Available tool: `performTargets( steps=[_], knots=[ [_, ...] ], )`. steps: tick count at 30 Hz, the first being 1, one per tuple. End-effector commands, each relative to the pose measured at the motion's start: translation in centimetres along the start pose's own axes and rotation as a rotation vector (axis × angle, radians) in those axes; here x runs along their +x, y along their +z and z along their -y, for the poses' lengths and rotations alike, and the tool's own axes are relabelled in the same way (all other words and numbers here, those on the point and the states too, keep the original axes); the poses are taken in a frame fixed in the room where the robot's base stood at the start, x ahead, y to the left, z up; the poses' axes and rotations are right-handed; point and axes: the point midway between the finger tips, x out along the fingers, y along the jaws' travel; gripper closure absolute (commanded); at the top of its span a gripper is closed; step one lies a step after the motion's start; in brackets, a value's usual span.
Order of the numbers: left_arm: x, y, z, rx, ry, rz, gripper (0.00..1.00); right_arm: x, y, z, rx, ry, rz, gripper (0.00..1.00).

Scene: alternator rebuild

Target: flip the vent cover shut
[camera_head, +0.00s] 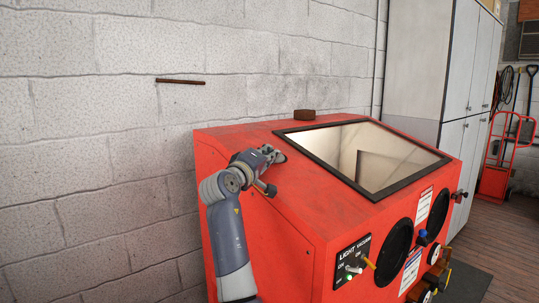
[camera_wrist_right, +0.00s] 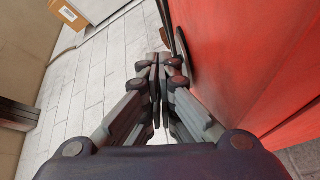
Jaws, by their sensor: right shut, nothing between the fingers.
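I cannot clearly pick out a vent cover in either view. A small brown block (camera_head: 304,115) sits on the top back edge of the red blasting cabinet (camera_head: 290,215); I cannot tell if it belongs to the vent. My right gripper (camera_head: 276,155) is over the cabinet's upper left part, left of the window. In the right wrist view its fingers (camera_wrist_right: 160,62) are together and empty, close beside the red surface. A dark curved edge (camera_wrist_right: 181,45) shows just past the fingertips, partly hidden by them. My left gripper is out of view.
The dark-framed window (camera_head: 372,155) slopes across the cabinet top. A light and vacuum switch panel (camera_head: 352,260) and round black glove ports (camera_head: 395,248) are on the front. A rusty bar (camera_head: 180,81) is on the block wall. A cardboard box (camera_wrist_right: 68,14) shows in the wrist view.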

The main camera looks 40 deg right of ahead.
Motion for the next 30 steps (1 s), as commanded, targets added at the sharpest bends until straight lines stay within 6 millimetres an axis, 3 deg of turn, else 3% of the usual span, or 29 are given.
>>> performTargets(
  steps=[5,12,18,24,30],
  knots=[
    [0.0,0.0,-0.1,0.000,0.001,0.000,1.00,-2.1,-0.1,0.1,0.000,-0.001,-0.004,1.00],
    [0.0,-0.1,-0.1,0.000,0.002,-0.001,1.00,-7.3,-0.1,0.2,0.000,-0.003,-0.004,1.00],
    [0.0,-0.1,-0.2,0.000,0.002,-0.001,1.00,-10.6,0.0,0.1,-0.001,-0.002,-0.002,1.00],
    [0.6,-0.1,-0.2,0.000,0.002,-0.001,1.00,-11.7,-0.6,0.4,0.000,-0.001,0.000,1.00],
    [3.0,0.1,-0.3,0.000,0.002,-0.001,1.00,-10.8,-4.2,1.0,0.002,-0.002,0.000,1.00]
  ],
)
